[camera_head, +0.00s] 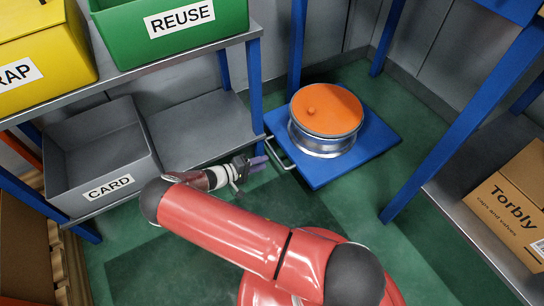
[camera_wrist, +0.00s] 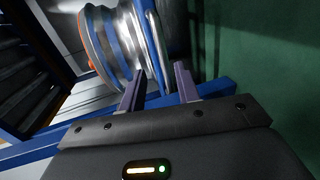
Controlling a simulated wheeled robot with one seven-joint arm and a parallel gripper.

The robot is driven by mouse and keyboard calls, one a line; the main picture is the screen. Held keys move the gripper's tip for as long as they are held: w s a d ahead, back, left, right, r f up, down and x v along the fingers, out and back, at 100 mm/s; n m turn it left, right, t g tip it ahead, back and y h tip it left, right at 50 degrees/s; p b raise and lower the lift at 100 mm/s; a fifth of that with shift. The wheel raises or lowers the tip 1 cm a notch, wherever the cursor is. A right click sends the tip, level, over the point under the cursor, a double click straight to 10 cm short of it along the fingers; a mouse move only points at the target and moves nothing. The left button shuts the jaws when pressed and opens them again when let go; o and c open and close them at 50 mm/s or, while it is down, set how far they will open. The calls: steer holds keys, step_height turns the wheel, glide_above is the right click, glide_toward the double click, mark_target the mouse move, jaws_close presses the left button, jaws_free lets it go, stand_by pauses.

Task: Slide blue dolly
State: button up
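The blue dolly (camera_head: 376,143) is a flat blue platform on the green floor, right of centre in the head view. A silver wheel drum (camera_head: 325,143) with an orange top disc (camera_head: 326,109) stands on it. A pale bar handle (camera_head: 279,155) sticks out from the dolly's left edge. My gripper (camera_head: 256,163) is low, just left of the handle, its purple fingers pointing toward it. In the wrist view my gripper (camera_wrist: 159,74) has its fingers apart, with the drum (camera_wrist: 126,42) and the dolly edge (camera_wrist: 214,88) beyond. I cannot tell whether the fingers touch the handle.
A grey shelf with blue posts (camera_head: 255,88) stands left of the dolly, holding a grey CARD bin (camera_head: 100,150), a green REUSE bin (camera_head: 165,25) and a yellow bin (camera_head: 45,50). Another blue-posted shelf (camera_head: 445,130) at right holds a Torbly carton (camera_head: 515,200). Floor in front is clear.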

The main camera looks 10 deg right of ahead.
mark_target(276, 155)
steer(key=x, duration=0.5)
steer(key=w+x, duration=0.1)
steer(key=x, duration=0.2)
steer(key=shift+a+f, duration=0.25)
steer(key=shift+c, duration=0.4)
jaws_close()
